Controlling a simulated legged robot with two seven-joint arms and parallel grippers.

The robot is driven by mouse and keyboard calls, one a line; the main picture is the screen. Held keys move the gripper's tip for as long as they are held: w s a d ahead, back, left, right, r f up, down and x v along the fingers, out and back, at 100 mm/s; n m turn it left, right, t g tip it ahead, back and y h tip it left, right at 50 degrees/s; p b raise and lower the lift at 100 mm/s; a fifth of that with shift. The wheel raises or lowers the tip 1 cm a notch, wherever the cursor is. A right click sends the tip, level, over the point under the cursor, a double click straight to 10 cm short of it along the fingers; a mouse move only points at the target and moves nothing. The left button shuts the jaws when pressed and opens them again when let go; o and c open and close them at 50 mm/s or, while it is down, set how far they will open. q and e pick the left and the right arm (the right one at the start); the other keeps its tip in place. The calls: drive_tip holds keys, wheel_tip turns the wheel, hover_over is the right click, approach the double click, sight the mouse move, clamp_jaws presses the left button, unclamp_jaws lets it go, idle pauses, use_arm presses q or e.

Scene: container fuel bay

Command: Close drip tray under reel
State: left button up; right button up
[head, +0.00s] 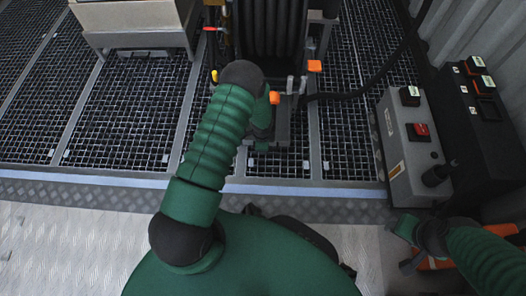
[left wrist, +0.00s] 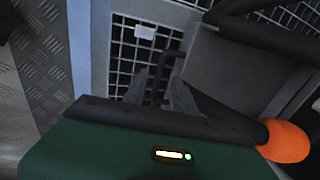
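The hose reel (head: 270,25) stands at the top middle of the head view, wound with black hose. Below it a grey metal part (head: 284,130), perhaps the drip tray, lies low over the floor grating, partly hidden by my left arm. A flat grey panel (left wrist: 232,68) fills the upper right of the left wrist view. My left gripper (left wrist: 158,82) is beside that panel, with dark fingers over the grating; I cannot tell whether it touches anything. My right gripper (head: 408,246) is low at the right, away from the reel, its fingers unclear.
A grey control box (head: 408,150) with a red switch and a black box (head: 484,110) stand at the right. A pale cabinet (head: 135,20) stands at the upper left. Orange knobs (head: 314,66) sit near the reel base. Open grating (head: 60,100) lies at the left.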

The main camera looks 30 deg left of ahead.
use_arm(q)
drive_tip(key=f, duration=0.1)
drive_tip(key=f+b, duration=0.1)
drive_tip(key=shift+w+a+f, duration=0.1)
drive_tip(key=shift+w+f, duration=0.1)
drive_tip(key=shift+f, duration=0.2)
drive_tip(key=shift+c, duration=0.4)
clamp_jaws()
idle(0.7)
